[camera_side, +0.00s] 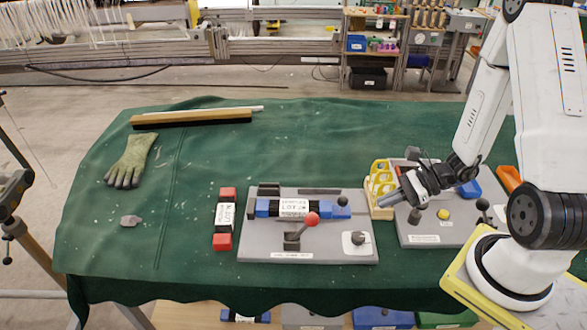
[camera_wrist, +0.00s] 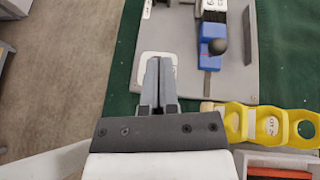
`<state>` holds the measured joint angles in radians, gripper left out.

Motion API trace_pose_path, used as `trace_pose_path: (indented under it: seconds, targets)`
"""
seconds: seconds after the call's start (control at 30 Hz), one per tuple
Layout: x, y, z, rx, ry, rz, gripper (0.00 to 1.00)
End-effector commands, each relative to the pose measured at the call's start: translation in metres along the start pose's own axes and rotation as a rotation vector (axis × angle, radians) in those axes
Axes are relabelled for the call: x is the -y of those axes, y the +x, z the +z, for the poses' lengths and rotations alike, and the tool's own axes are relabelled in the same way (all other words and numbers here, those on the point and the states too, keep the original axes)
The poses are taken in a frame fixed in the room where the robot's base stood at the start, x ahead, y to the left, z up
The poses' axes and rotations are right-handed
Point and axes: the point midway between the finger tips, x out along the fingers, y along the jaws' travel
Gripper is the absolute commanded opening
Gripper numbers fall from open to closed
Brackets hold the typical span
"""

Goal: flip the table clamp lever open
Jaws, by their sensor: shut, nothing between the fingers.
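A grey fixture board (camera_side: 335,255) lies on the green cloth. A lever with a red ball knob (camera_side: 312,219) rises from a dark base on it. A blue block with a white label (camera_side: 293,207) lies behind this lever. A black ball knob (camera_side: 343,201) stands at the block's right end; it also shows in the wrist view (camera_wrist: 217,46). Another black knob (camera_side: 357,238) sits on a white plate at the board's front right. My gripper (camera_side: 384,201) is shut and empty, above and beside the board's right edge. In the wrist view its fingers (camera_wrist: 158,62) cover part of the white plate.
A yellow holder with holes (camera_side: 380,180) stands close behind my gripper. A second grey board (camera_side: 425,230) with knobs lies to the right. A red-and-white block (camera_side: 224,217), a glove (camera_side: 131,162) and a brush (camera_side: 190,119) lie left.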

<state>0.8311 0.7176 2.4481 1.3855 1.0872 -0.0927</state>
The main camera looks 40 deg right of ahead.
Motion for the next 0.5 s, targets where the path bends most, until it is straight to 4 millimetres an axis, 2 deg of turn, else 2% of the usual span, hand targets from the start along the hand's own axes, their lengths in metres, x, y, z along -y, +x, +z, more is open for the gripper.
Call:
trace_pose_path:
  seconds: [0.27, 0.5]
  targets:
    - [0.000, 0.012, 0.000, 0.001, 0.000, 0.003, 0.00]
    - [-0.001, 0.034, 0.000, 0.000, 0.000, 0.005, 0.00]
